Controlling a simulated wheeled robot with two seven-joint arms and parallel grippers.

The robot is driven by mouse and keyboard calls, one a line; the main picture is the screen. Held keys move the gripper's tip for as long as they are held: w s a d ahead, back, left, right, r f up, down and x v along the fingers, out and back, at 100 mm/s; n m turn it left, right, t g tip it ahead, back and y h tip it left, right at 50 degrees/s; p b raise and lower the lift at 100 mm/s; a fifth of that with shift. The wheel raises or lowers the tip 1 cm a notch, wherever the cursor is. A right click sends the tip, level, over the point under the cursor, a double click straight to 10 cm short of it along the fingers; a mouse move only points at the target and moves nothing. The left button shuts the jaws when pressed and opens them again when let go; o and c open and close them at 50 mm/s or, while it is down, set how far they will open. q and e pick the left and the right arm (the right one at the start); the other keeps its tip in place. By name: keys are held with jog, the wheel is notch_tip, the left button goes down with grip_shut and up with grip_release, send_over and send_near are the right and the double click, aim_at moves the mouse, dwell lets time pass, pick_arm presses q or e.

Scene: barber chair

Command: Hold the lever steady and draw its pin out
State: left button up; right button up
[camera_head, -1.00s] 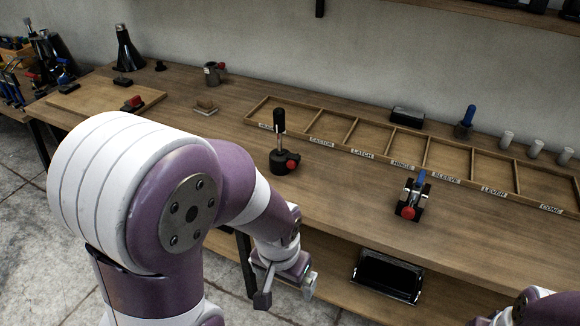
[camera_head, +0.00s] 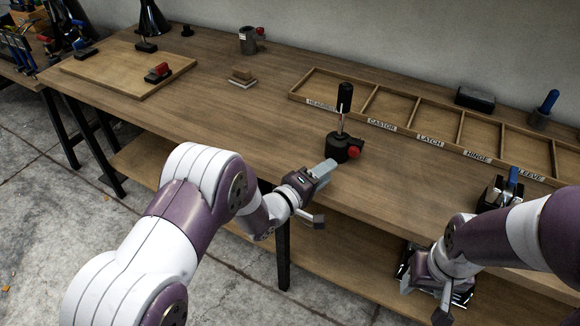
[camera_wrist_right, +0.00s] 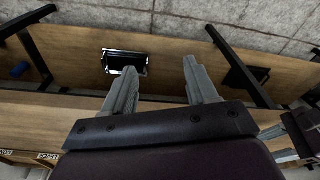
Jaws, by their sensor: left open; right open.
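The lever, a black round base with a metal stem and black grip (camera_head: 344,98), stands upright near the front of the workbench in the head view. A red knob, seemingly the pin's head (camera_head: 354,152), sticks out of the base's right side. My left gripper (camera_head: 318,193) is open and empty at the bench's front edge, just in front of and left of the lever, apart from it. My right gripper (camera_head: 425,299) is open and empty, low in front of the bench. The right wrist view shows its two spread fingers (camera_wrist_right: 158,68) with nothing between them.
A divided wooden tray with labels (camera_head: 410,134) lies behind the lever. A blue-handled device (camera_head: 512,182) stands to the right, partly behind my right arm. A board (camera_head: 110,70) with a red-and-black object (camera_head: 158,72) lies left. A black tray shows below in the right wrist view (camera_wrist_right: 125,62).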

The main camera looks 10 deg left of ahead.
jog(key=w+t, duration=0.1)
jog(key=w, duration=0.3)
jog(key=w+n+t, duration=0.1)
jog(key=w+t, duration=0.1)
jog(key=w, duration=0.3)
jog(key=w+t, duration=0.2)
jog(key=w, duration=0.3)
jog(key=shift+w+r+n, duration=0.2)
jog(key=shift+r+n, duration=0.1)
jog(key=shift+c, duration=0.8)
jog(key=w+t, duration=0.1)
jog(key=w, duration=0.1)
jog(key=w+a+y, duration=0.1)
jog(key=w, duration=0.1)
jog(key=w+r+n+t, duration=0.1)
jog(key=w, duration=0.1)
jog(key=shift+a+r+t, duration=0.1)
jog(key=shift+a+t, duration=0.1)
jog(key=shift+t, duration=0.1)
jog(key=w+a+r+n+t+y, duration=0.3)
jog(key=w+a+t+y, duration=0.15)
jog(key=w, duration=0.35)
jog(key=n+y, duration=0.2)
jog(key=y, duration=0.4)
send_near(344, 117)
jog(key=x, duration=1)
jog(key=shift+w+a, duration=0.25)
jog(key=shift+w, duration=0.05)
grip_shut()
